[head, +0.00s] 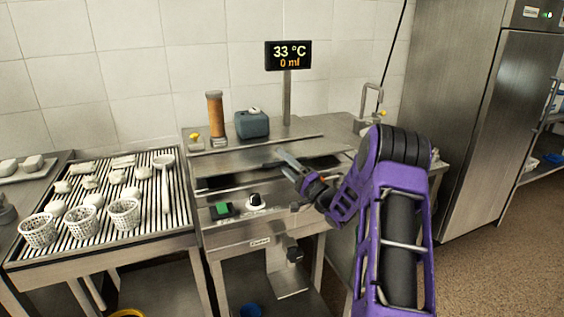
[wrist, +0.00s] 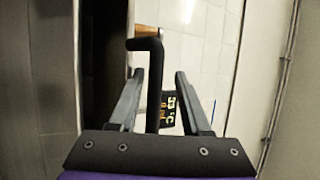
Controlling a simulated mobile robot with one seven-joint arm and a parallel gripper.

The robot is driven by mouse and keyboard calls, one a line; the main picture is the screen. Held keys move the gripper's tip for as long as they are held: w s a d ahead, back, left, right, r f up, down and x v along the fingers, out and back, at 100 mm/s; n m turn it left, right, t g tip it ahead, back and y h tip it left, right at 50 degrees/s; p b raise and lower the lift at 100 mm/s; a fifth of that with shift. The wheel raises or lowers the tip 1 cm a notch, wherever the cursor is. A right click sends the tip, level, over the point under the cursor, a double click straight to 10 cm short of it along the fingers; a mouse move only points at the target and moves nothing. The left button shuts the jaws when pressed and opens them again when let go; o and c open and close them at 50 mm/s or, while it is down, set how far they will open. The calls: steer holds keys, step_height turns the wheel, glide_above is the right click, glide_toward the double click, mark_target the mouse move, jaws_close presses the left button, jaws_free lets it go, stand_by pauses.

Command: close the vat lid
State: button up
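The vat (head: 262,228) is a steel unit in the middle of the head view, with a green button and a black knob on its front. Its flat steel lid (head: 235,161) stands apart from the body, with a dark gap under the front edge. My gripper (head: 276,156) is at the lid's front, right of its middle. In the wrist view, a black bent handle (wrist: 153,62) runs between the two fingers of my gripper (wrist: 158,75). The fingers are spread, with visible space on both sides of the handle. The handle is mostly hidden in the head view.
A display (head: 288,55) reading 33 °C and 0 ml stands on a post behind the vat. A blue-grey container (head: 252,125) and an orange-brown cylinder (head: 216,116) stand on the back ledge. A slatted table (head: 150,218) with perforated baskets (head: 125,214) is left.

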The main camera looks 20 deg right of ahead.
steer(key=shift+s+d+f, duration=0.15)
steer(key=shift+s+f, duration=0.15)
steer(key=shift+s, duration=0.05)
steer(key=v, duration=1.6)
steer(key=shift+s, duration=0.25)
steer(key=shift+d, duration=0.1)
